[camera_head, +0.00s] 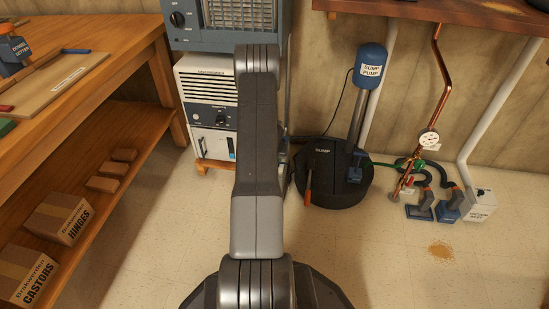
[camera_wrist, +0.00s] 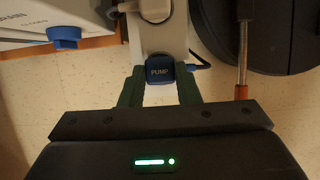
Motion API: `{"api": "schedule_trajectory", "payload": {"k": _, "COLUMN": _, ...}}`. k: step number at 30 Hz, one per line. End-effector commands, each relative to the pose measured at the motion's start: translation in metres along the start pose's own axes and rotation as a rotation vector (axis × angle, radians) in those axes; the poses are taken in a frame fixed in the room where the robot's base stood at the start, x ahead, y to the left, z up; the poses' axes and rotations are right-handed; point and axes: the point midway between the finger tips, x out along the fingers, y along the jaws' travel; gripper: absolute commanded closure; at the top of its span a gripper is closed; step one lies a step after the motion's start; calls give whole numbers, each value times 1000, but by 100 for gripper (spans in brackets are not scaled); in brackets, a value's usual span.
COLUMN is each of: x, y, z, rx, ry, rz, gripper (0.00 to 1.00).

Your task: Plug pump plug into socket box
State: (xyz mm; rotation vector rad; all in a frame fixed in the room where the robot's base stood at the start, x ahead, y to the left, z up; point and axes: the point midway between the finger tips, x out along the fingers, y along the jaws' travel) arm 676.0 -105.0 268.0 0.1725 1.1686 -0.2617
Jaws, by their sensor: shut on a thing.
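The blue pump plug (camera_wrist: 160,73), marked PUMP, sits between the green fingertips of my gripper (camera_wrist: 160,88) in the wrist view. My gripper is shut on it. A dark cord runs from the plug to the right. The white socket box (camera_wrist: 176,45) is directly beyond the plug, with a pale plug or fitting (camera_wrist: 155,10) at its far end. The pump plug's front edge meets or overlaps the box's near part; I cannot tell whether its prongs are in. In the head view my own arm hides the gripper and plug.
The black sump basin (camera_head: 340,190) with the blue sump pump (camera_head: 371,68) stands right of my arm. An orange-handled tool (camera_head: 308,188) stands against its front. A white appliance (camera_head: 205,90) is close on the left. Open floor lies in front.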

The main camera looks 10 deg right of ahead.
Motion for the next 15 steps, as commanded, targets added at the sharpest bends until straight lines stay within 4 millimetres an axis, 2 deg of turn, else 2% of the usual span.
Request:
{"api": "schedule_trajectory", "payload": {"k": 14, "x": -1, "y": 0, "z": 0, "rx": 0, "ry": 1, "rz": 0, "gripper": 98}}
{"api": "schedule_trajectory", "payload": {"k": 15, "x": -1, "y": 0, "z": 0, "rx": 0, "ry": 1, "rz": 0, "gripper": 67}}
